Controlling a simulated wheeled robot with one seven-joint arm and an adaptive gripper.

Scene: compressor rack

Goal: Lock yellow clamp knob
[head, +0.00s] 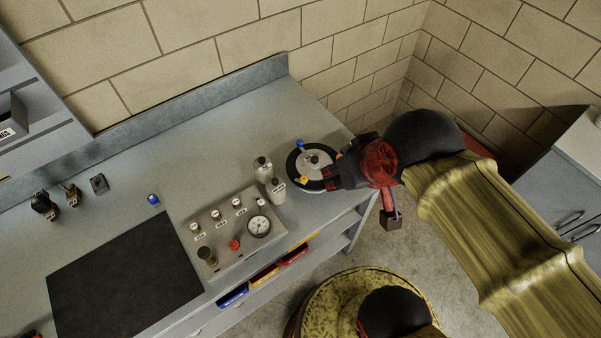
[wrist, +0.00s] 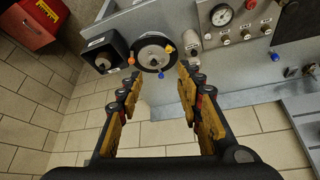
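The round lidded vessel (head: 316,159) with a black rim stands at the right end of the bench, and it also shows in the wrist view (wrist: 152,54). The yellow clamp knob (head: 303,180) is on its rim, on the right side of the rim in the wrist view (wrist: 170,48). A blue knob (head: 300,143) and an orange knob (wrist: 131,59) are also on the rim. My gripper (wrist: 158,72) is open and empty, its fingers spread toward the vessel. The yellow knob lies beyond the right fingertip in the wrist view; contact cannot be seen. In the head view my gripper (head: 329,178) overlaps the vessel's right side.
Two pale bottles (head: 270,178) stand left of the vessel. A control panel (head: 218,220) with a gauge and red button is in front of them. A black box (wrist: 103,48) sits beside the vessel. A brick wall is behind; the bench's back middle is clear.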

